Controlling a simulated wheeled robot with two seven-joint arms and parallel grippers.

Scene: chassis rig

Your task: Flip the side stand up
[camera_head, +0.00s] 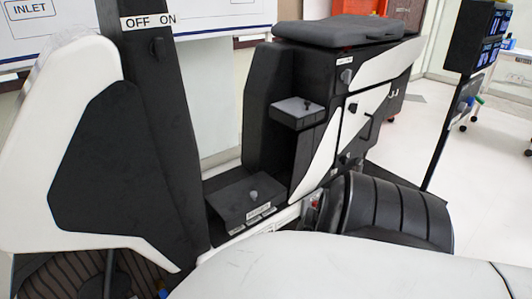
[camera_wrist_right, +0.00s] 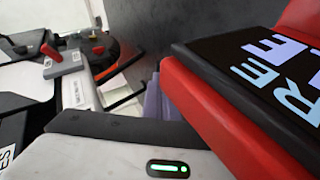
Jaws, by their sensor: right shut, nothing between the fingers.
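The vehicle rig shows in the head view. It has a white and black front shield (camera_head: 35,140), a dark upright column (camera_head: 160,110) marked OFF and ON, a low dark footboard (camera_head: 242,197), a seat (camera_head: 340,31) and a black ribbed round part (camera_head: 388,212) at the rear. I cannot make out a side stand in either view. I cannot make out gripper fingers in either view.
A red body (camera_wrist_right: 205,110) with a black lettered panel (camera_wrist_right: 270,60) fills the right of the wrist view, close up. A white surface with a green light (camera_wrist_right: 168,168) lies below. A dark post with screens (camera_head: 480,40) stands at right; floor (camera_head: 410,130) behind the rig is clear.

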